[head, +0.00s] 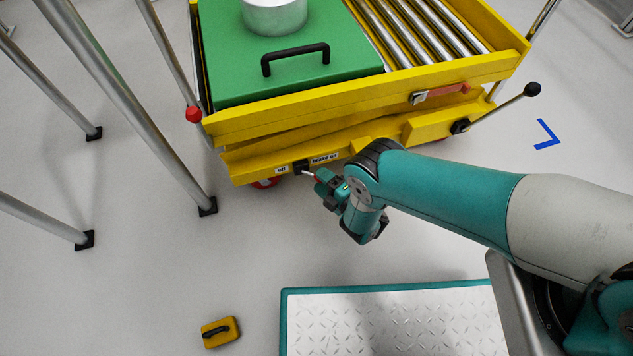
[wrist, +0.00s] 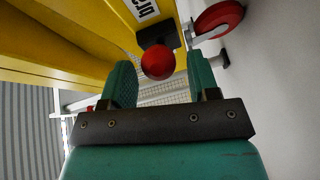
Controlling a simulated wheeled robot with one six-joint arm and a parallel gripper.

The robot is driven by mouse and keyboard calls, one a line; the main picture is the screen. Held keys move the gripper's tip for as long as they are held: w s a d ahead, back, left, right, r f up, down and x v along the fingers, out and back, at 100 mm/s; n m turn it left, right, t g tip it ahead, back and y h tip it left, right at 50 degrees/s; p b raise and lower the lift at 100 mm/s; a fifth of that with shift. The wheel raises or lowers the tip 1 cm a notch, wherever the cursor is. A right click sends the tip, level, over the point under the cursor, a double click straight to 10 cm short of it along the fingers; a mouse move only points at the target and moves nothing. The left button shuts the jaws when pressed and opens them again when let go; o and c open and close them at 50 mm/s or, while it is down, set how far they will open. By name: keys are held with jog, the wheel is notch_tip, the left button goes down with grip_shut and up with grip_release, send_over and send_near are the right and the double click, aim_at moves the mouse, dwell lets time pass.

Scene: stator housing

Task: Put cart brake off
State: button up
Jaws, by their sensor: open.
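The yellow cart (head: 235,128) stands at the top of the head view. On its lower front rail is a black brake mount (head: 301,167) between an "off" label (head: 282,170) and a label starting with "brake" (head: 325,158). A short pale lever runs from the mount toward my gripper (head: 321,179). In the wrist view, the lever's red ball knob (wrist: 158,62) lies between the spread fingertips of my gripper (wrist: 160,76). The fingers are open, with a visible gap on the right side of the knob. The lever's rod is hidden behind the knob there.
The cart carries a green lid (head: 235,75) with a black handle, a metal cylinder (head: 275,16) and rollers. A black-knobbed lever (head: 532,90) sticks out at right. A red wheel (wrist: 218,20) is close to my gripper. Metal posts (head: 130,95) stand at left; floor below is mostly clear.

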jog(key=shift+w+a+f+b, duration=0.3)
jog(key=shift+w+a+b, duration=0.3)
jog(key=shift+b, duration=0.1)
jog(key=shift+w+a+r, duration=0.2)
jog(key=shift+w+a, duration=0.1)
grip_shut()
jog(key=shift+b, duration=0.35)
